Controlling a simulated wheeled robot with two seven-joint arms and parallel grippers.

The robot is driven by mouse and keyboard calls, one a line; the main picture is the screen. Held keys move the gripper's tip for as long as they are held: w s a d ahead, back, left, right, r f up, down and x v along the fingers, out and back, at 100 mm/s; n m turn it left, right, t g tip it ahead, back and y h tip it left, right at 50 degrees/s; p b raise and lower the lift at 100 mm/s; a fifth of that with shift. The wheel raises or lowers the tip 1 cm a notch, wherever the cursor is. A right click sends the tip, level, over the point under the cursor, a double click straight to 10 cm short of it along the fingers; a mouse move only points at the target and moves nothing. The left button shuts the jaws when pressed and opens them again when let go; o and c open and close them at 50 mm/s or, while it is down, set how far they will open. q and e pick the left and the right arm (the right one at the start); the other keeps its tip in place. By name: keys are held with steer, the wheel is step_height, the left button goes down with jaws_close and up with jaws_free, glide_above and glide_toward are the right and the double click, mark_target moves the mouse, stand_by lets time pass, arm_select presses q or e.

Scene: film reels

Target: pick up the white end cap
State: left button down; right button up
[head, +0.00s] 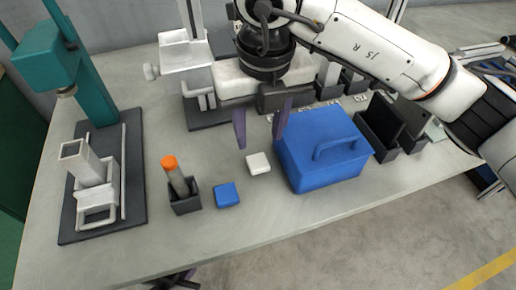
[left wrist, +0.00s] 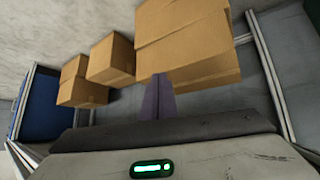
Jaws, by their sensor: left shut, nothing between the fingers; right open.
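The white end cap (head: 258,163) is a small white block lying on the table, left of the blue lidded box. My right gripper (head: 259,145) is open, its two purple fingers pointing down just behind and above the cap in the head view, with nothing between them. A blue cap (head: 227,195) of similar size lies nearer the front edge, to the left. My left gripper (left wrist: 158,98) is shut and empty in the left wrist view, away from the table.
The blue box with a handle (head: 325,150) stands close to the right of the cap. A dark holder (head: 185,203) with an orange-topped cylinder (head: 175,175) stands left. A teal press (head: 85,75) is far left. Cardboard boxes (left wrist: 187,42) fill the left wrist view.

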mark_target(258, 161)
steer(key=shift+s+f, duration=0.25)
steer(key=shift+f, duration=0.9)
steer(key=shift+w+a+f+p, duration=0.1)
steer(key=shift+w+f+p, duration=0.1)
steer(key=shift+f, duration=0.8)
steer(key=shift+w+d+f+p, duration=0.1)
steer(key=shift+w+f+p, duration=0.1)
steer(key=shift+f, duration=0.85)
steer(key=shift+w+a+f+p, duration=0.1)
steer(key=shift+w+f+p, duration=0.1)
steer(key=shift+f, duration=0.8)
steer(key=c, duration=0.8)
